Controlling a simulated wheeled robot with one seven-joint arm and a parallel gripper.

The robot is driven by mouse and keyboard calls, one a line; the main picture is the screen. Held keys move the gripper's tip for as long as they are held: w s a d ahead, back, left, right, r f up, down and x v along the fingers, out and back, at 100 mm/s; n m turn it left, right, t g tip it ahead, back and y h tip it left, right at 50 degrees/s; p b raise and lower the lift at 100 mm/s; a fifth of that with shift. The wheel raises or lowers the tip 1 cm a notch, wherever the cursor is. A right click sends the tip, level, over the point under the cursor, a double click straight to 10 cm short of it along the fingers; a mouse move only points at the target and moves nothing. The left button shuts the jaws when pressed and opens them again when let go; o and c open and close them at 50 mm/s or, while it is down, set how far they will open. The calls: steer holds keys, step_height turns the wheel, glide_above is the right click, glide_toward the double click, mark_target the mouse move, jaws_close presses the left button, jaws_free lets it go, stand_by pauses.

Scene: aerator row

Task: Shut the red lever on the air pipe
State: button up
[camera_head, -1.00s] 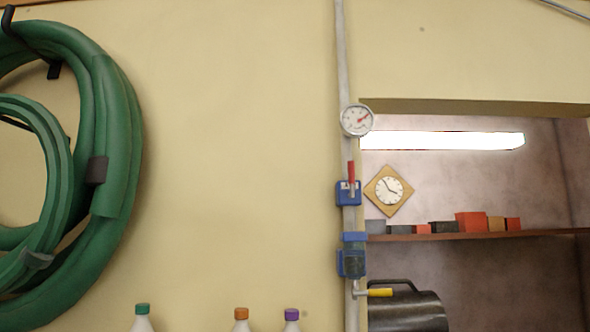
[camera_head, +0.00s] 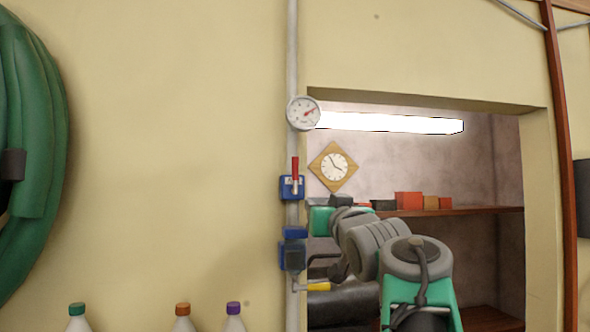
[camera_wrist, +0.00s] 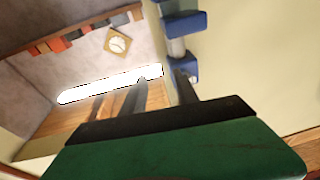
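The red lever (camera_head: 295,170) stands upright, in line with the grey air pipe (camera_head: 292,60), on a blue valve body (camera_head: 292,188). My gripper (camera_head: 320,220) is just right of the pipe in the head view, slightly below the red lever; its fingertips are not clear there. In the wrist view my gripper (camera_wrist: 162,92) shows two dark fingers apart with nothing between them. Blue fittings on the pipe (camera_wrist: 182,68) lie beyond the fingers. I cannot make out the red lever in the wrist view.
A gauge (camera_head: 303,113) sits above the red lever. A blue fitting (camera_head: 293,250) and a yellow lever (camera_head: 318,287) sit below. Right is a recess with a clock (camera_head: 334,167) and a shelf (camera_head: 460,211). Bottles (camera_head: 183,318) stand lower left. Bare wall lies left of the pipe.

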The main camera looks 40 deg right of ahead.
mark_target(296, 161)
steer(key=a+r+n+t+y, duration=0.25)
steer(key=a+r, duration=0.25)
steer(key=r, duration=0.3)
steer(key=shift+m+t, duration=0.25)
steer(key=shift+m, duration=0.1)
steer(key=p+x, duration=0.1)
steer(key=x, duration=0.1)
steer(key=p+x, duration=0.1)
steer(key=p, duration=0.1)
steer(key=p+x, duration=0.1)
steer(key=x, duration=0.1)
steer(key=shift+w+d+r, duration=0.2)
steer(key=shift+d, duration=0.25)
steer(key=shift+w+p, duration=0.3)
steer(key=shift+w, duration=0.05)
steer(key=shift+w+d+h, duration=0.15)
steer(key=shift+w+h, duration=0.05)
steer(key=shift+h, duration=0.15)
steer(key=shift+c, duration=0.5)
jaws_close()
